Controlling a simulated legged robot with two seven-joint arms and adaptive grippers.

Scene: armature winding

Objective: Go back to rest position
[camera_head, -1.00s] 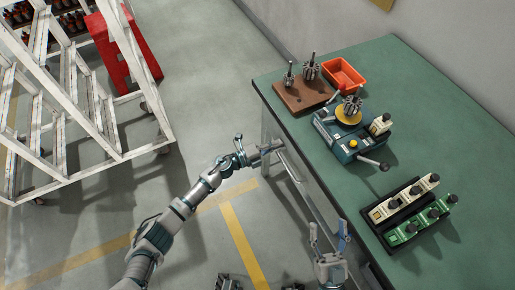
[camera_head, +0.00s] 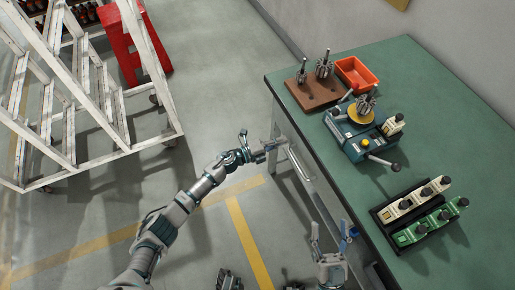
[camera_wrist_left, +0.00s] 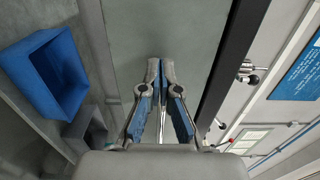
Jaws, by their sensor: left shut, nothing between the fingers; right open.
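My left arm reaches in from the left in the head view. My left gripper (camera_head: 276,146) is beside the left edge of the green workbench (camera_head: 440,110), off its top. In the left wrist view, the left gripper (camera_wrist_left: 160,72) has its blue-padded fingers together at the tips with nothing between them. My right gripper (camera_head: 331,232) is low in the head view, left of the bench's near edge. Its two fingers point up and stand apart, open and empty.
On the bench are a brown block (camera_head: 318,92) with armatures, an orange tray (camera_head: 357,73), a blue winding device (camera_head: 352,142) and white and green units (camera_head: 420,215). A white ladder frame (camera_head: 95,95) and red cabinet (camera_head: 122,45) stand left. Open floor lies between.

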